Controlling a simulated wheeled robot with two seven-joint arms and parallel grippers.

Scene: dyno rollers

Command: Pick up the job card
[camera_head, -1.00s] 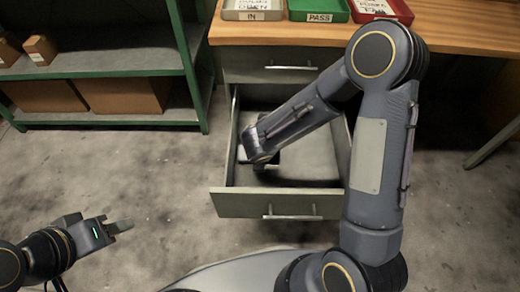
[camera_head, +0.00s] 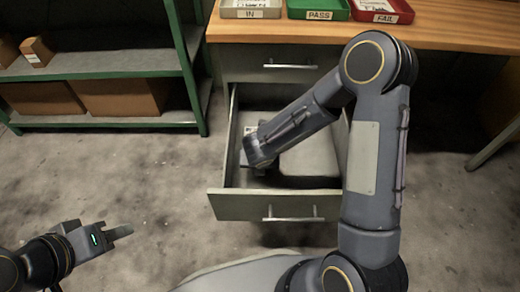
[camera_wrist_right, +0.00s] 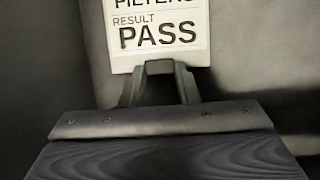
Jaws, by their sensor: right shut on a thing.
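The job card (camera_wrist_right: 160,28) is a white card with black print, "RESULT PASS", seen in the right wrist view. My right gripper (camera_wrist_right: 162,70) is shut on its lower edge. In the head view my right arm reaches down into the open drawer (camera_head: 265,207); its wrist hides the fingers, and I cannot clearly make out the card there. My left gripper (camera_head: 118,233) is low at the left, over the floor, away from the drawer. I cannot tell whether its fingers are apart.
A wooden bench (camera_head: 300,31) stands above the drawer, bearing an IN tray (camera_head: 252,13), a green PASS tray (camera_head: 318,15) and a red FAIL tray (camera_head: 384,17). A green shelf (camera_head: 105,65) with cardboard boxes is at the left. The floor before the drawer is clear.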

